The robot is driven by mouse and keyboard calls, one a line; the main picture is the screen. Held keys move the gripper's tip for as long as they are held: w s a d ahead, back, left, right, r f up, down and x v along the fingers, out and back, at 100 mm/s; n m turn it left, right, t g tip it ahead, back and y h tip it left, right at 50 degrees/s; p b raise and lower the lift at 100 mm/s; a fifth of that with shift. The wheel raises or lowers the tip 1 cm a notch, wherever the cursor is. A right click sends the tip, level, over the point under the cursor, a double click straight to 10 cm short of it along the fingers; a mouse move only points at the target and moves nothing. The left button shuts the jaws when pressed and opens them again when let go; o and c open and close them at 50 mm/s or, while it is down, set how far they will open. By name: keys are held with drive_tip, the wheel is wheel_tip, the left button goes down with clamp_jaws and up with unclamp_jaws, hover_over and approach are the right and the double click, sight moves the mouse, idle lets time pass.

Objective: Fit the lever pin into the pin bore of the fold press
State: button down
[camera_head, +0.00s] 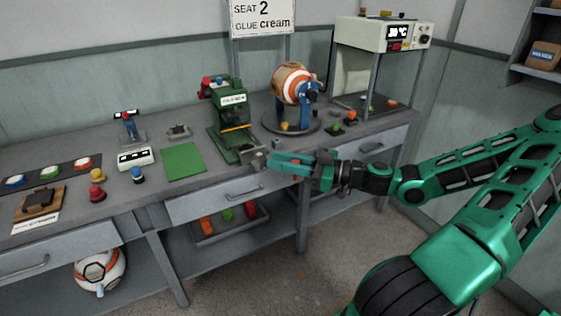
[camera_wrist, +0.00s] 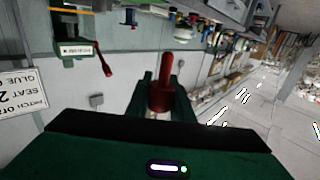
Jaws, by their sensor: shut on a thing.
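The green fold press (camera_head: 226,116) stands upright on the bench in the head view, with a white label and a yellow strip across its front. It also shows in the wrist view (camera_wrist: 75,28), with a red-tipped lever (camera_wrist: 104,66) at its side. My gripper (camera_head: 275,160) is in front of the press, to the right of its base. In the wrist view the fingers of my gripper (camera_wrist: 162,97) are shut on a dark red pin (camera_wrist: 161,86), which I take as the lever pin. The pin is apart from the press. I cannot make out the pin bore.
A striped ball (camera_head: 292,82) on a blue stand is right of the press. A boxy machine (camera_head: 371,36) with a display stands at the back right. A green mat (camera_head: 184,162) lies clear at the left. Small coloured parts (camera_head: 97,192) sit farther left.

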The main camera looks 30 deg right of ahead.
drive_tip(key=w+f+m+t+h, duration=0.1)
drive_tip(key=w+f+m+h, duration=0.1)
drive_tip(key=w+f, duration=0.4)
drive_tip(key=w+a+f+m+t+h, duration=0.1)
drive_tip(key=w+f, duration=0.5)
drive_tip(key=f, duration=0.6)
drive_tip(key=shift+w+f+m+t+h, duration=0.25)
drive_tip(key=shift+f+m+t+h, duration=0.15)
drive_tip(key=shift+t+h, duration=0.2)
drive_tip(key=shift+a, duration=0.1)
